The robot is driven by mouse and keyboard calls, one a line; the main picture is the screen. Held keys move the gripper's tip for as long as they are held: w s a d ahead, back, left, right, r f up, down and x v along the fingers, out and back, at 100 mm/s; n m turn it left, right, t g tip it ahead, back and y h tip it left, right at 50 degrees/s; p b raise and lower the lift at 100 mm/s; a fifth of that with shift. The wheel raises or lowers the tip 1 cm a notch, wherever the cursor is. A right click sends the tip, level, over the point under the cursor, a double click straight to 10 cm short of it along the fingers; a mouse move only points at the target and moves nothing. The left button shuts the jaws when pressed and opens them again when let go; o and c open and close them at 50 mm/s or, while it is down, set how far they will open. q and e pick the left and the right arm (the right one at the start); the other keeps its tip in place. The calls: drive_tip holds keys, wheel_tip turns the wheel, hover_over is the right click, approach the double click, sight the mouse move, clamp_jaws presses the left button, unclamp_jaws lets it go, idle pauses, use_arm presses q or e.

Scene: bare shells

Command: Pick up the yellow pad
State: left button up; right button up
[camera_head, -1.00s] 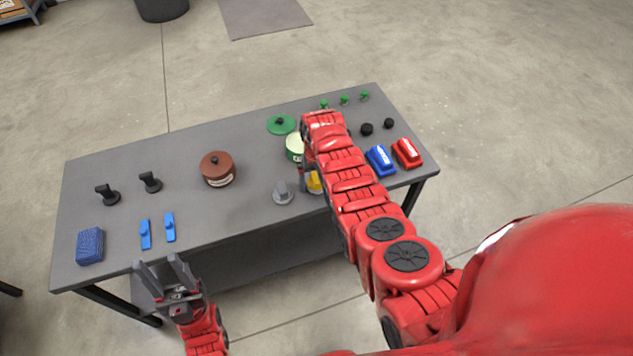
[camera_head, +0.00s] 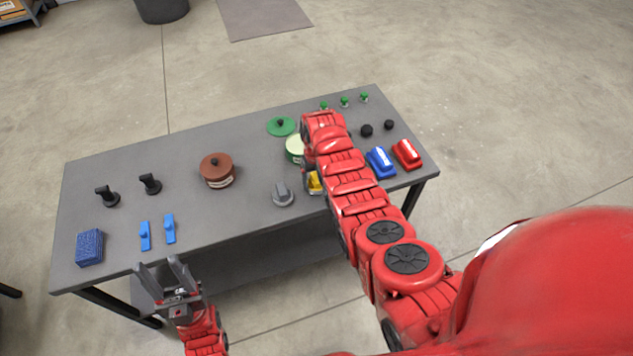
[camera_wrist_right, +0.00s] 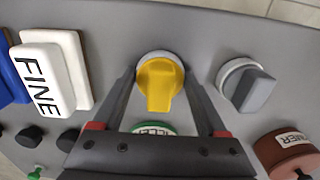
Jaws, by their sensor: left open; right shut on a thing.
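The yellow pad (camera_wrist_right: 160,82), a rounded piece with a raised grip bar, sits on a pale round base in the right wrist view. In the head view only a small part of the yellow pad (camera_head: 314,183) shows beside my right arm, near the table's front edge. My right gripper (camera_wrist_right: 160,78) has a finger on each side of the yellow pad and is shut on it. My left gripper (camera_head: 172,272) is open and empty, just off the table's front edge at the left.
On the grey table (camera_head: 125,220), a grey knob (camera_head: 283,194) stands left of the yellow pad, and a brown pot (camera_head: 217,170) further left. A cream-and-green pot (camera_head: 294,148) is partly behind my right arm. Blue (camera_head: 381,162) and red (camera_head: 407,153) blocks stand to the right.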

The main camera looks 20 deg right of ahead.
sight(320, 191)
drive_tip(key=shift+r, duration=0.6)
drive_tip(key=shift+w+r+b, duration=0.1)
drive_tip(key=shift+r+b, duration=0.4)
drive_tip(key=shift+r, duration=0.15)
drive_tip(key=s, duration=0.3)
drive_tip(key=shift+r, duration=0.35)
drive_tip(key=s+r+p, duration=0.1)
drive_tip(key=s+p, duration=0.8)
drive_tip(key=s, duration=0.4)
drive_tip(key=shift+s+d+r, duration=0.15)
drive_tip(key=shift+d+r, duration=0.05)
drive_tip(key=shift+d, duration=0.05)
